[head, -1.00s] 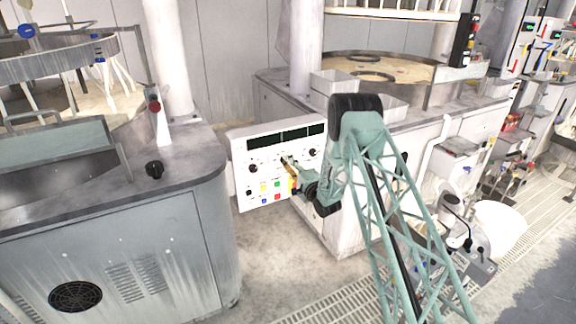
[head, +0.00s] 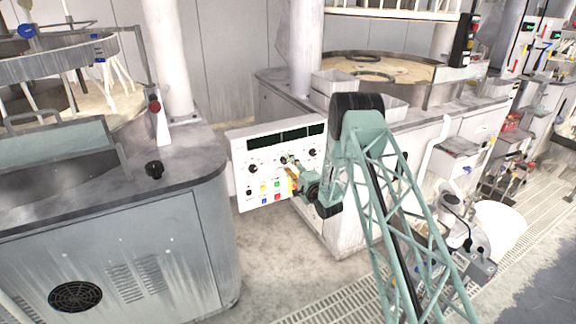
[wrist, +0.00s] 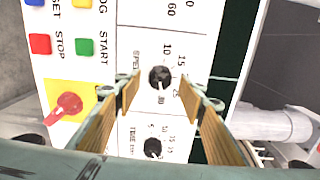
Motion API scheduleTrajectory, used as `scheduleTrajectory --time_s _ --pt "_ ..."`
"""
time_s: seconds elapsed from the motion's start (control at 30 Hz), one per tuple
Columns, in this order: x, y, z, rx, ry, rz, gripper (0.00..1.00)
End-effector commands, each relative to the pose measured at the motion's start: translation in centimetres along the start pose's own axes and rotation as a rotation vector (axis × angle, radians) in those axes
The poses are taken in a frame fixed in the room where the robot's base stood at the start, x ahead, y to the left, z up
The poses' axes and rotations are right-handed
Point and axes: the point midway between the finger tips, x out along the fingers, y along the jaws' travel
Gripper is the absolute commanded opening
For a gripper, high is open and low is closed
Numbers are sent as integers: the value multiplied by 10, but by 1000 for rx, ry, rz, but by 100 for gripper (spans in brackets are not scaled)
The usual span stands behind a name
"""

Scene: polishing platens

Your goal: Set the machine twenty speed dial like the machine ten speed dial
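A white control panel (head: 240,150) hangs between the two machines, with a row of black dials under dark displays. The speed dial (wrist: 160,78), a black knob with a printed scale, lies between my fingertips in the wrist view. It is the middle dial (head: 284,160) in the head view. A small pale mark shows on its lower side; its exact setting is hard to read. My gripper (wrist: 163,90) is open, its wooden-looking fingers on either side of the knob with gaps. In the head view my gripper (head: 291,171) is at the panel. No machine number is legible.
A timer dial (wrist: 153,148) sits beside the speed dial. Coloured buttons and a red rotary switch (wrist: 67,106) are on the panel. Grated floor is open below.

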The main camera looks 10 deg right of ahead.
Motion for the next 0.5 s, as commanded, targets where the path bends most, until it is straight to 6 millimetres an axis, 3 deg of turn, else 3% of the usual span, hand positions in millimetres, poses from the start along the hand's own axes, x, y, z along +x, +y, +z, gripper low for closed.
scheduleTrajectory --time_s 0.5 --pt "-66 1 -1 2 1 2 37"
